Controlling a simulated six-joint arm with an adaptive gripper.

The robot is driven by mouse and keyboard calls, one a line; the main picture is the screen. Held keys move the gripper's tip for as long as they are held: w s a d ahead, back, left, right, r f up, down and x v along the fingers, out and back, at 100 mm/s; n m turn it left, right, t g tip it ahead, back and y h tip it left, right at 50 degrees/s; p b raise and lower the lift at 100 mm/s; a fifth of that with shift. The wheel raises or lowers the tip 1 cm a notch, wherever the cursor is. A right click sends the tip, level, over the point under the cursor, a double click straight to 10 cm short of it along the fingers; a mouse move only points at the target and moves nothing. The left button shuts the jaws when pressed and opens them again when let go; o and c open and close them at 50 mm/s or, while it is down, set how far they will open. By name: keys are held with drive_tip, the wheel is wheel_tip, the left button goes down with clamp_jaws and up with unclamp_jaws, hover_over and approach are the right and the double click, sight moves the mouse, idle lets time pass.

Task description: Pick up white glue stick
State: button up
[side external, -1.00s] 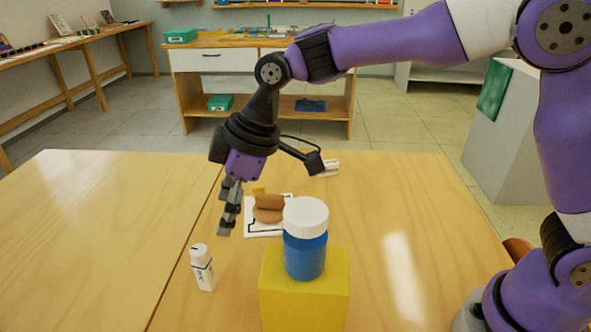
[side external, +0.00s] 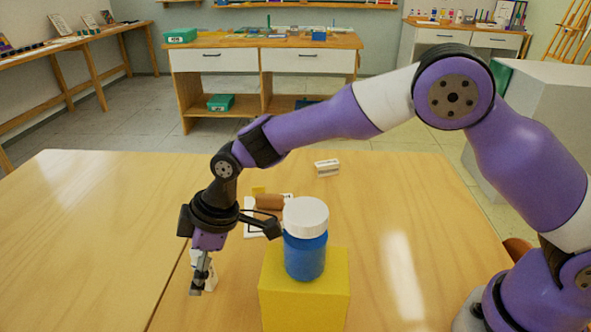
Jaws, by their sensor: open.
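The white glue stick (side external: 211,276) stands upright on the wooden table at the left, near the seam between two table tops. My gripper (side external: 199,286) is lowered at the glue stick, pointing down. Its fingers cover much of the stick's left and middle part. The gripper is open. I cannot tell from this single view whether the fingers touch the stick or stand in front of it.
A blue jar (side external: 305,255) with a white lid stands on a yellow block (side external: 304,298) to the right. Behind are a brown object (side external: 270,202) on a white sheet (side external: 254,230) and a white eraser-like block (side external: 327,168). The table's left side (side external: 90,240) is clear.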

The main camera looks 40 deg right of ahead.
clamp_jaws()
drive_tip(key=shift+r, duration=0.1)
